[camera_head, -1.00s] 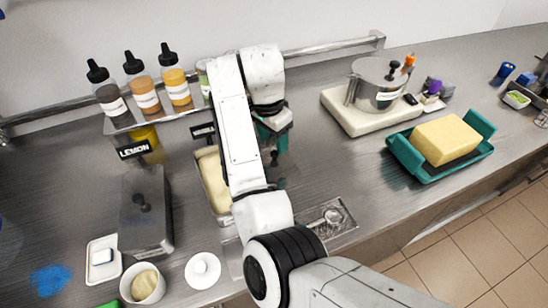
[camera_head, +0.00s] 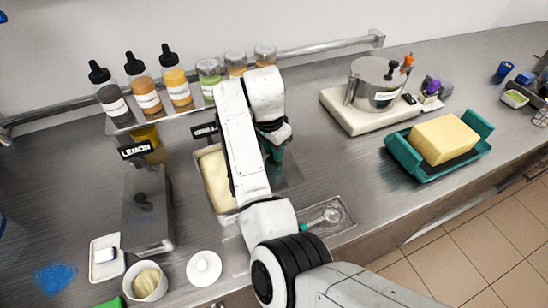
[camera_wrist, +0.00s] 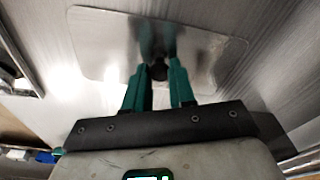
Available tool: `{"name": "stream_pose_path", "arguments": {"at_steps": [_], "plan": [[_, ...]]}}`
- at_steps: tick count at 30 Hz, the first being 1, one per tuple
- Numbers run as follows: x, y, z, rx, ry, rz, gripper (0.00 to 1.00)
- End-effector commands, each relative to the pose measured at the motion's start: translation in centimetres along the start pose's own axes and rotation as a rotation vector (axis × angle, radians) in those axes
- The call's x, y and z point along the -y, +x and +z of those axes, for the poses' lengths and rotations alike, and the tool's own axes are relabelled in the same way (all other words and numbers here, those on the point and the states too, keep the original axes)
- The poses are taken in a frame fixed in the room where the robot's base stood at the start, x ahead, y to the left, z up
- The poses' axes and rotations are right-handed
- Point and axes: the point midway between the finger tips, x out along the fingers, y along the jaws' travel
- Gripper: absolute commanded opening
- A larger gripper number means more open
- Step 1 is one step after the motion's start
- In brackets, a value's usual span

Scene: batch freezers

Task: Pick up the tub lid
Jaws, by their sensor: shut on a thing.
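The tub lid is a flat, shiny metal plate with rounded corners (camera_wrist: 98,38) and a small dark knob (camera_wrist: 158,71) at its middle. In the wrist view, my gripper (camera_wrist: 158,78) has its two green fingers closed on either side of that knob. In the head view, the lid (camera_head: 291,172) lies right of the open tub of pale yellow ice cream (camera_head: 217,182). My arm hides much of it, and my gripper (camera_head: 273,150) covers the knob. I cannot tell whether the lid is clear of the counter.
A lidded metal tub (camera_head: 145,210) stands at left by the LEMON label. Several bottles and jars line the back shelf. A sunken tray with a scoop (camera_head: 330,217) lies near the front edge. A teal tray of yellow butter (camera_head: 482,155) and a pot (camera_head: 377,88) stand right.

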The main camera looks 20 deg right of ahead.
Motion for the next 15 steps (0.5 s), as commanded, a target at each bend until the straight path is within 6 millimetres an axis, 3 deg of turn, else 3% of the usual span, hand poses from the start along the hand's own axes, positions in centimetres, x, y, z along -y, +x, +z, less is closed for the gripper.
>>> {"name": "stream_pose_path", "arguments": {"at_steps": [5, 15], "plan": [[0.01, -0.02, 0.00, 0.000, 0.000, 0.000, 0.01], [0.03, -0.12, -0.02, 0.000, 0.000, -0.001, 0.00]]}}
